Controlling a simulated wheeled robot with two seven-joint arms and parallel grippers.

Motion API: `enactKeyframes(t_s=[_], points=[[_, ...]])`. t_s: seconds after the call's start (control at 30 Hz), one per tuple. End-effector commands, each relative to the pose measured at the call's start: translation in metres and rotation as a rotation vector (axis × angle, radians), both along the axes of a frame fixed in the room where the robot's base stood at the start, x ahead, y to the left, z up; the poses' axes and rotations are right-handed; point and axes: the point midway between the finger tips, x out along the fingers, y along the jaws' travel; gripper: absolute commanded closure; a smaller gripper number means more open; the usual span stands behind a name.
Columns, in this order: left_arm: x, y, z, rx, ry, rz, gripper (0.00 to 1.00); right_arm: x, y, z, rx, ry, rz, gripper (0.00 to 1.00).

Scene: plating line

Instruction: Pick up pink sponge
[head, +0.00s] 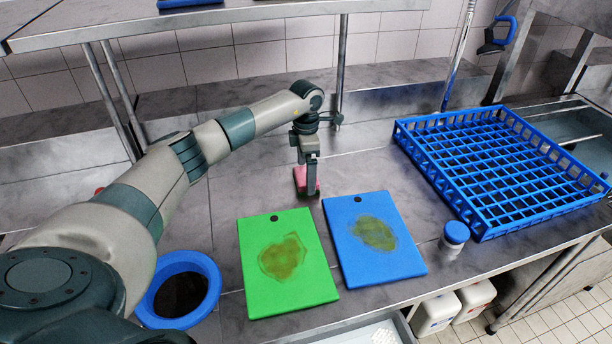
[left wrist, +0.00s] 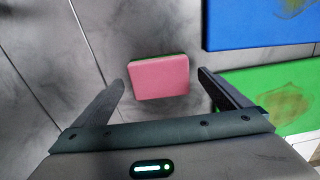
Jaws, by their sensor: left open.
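The pink sponge (head: 300,178) lies on the metal counter behind the green board, partly hidden by my left gripper in the head view. In the left wrist view the pink sponge (left wrist: 159,77) lies flat, pink side up, with a thin green edge at its far side. My left gripper (head: 311,190) points down at the sponge. In the left wrist view the left gripper's fingers (left wrist: 161,88) are spread wide, one on each side of the sponge, with gaps between. Nothing is held. My right gripper is not in either view.
A green board (head: 310,280) and a blue board (head: 402,262), both stained, lie in front of the sponge. A blue-rimmed round bin (head: 212,272), a blue-capped jar (head: 455,236) and a blue rack (head: 480,225) stand around. Counter left of the sponge is clear.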

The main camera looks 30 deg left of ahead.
Motion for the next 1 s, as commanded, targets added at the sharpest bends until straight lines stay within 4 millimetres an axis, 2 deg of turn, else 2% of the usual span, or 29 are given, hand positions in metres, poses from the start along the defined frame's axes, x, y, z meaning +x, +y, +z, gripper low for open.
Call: enactKeyframes(t_s=[0.03,0.23,0.67,0.7,0.87,0.9,1.0], points=[[-0.001,0.0,-0.005,-0.001,0.004,0.001,0.04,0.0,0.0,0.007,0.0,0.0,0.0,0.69],[0.0,0.0,-0.02,0.0,0.0,0.001,0.04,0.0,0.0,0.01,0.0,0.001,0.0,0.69],[0.0,0.0,-0.021,0.0,0.0,0.001,0.04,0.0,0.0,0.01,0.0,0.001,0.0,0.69],[0.0,0.0,-0.021,0.0,0.0,0.001,0.06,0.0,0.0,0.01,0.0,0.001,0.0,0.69],[0.0,0.0,-0.021,0.0,0.0,0.001,0.45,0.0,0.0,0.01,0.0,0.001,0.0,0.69],[0.0,0.0,-0.021,0.0,0.0,0.001,0.48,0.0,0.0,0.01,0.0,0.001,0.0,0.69],[0.0,0.0,-0.021,0.0,0.0,0.001,0.48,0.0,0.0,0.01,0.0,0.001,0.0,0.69]])
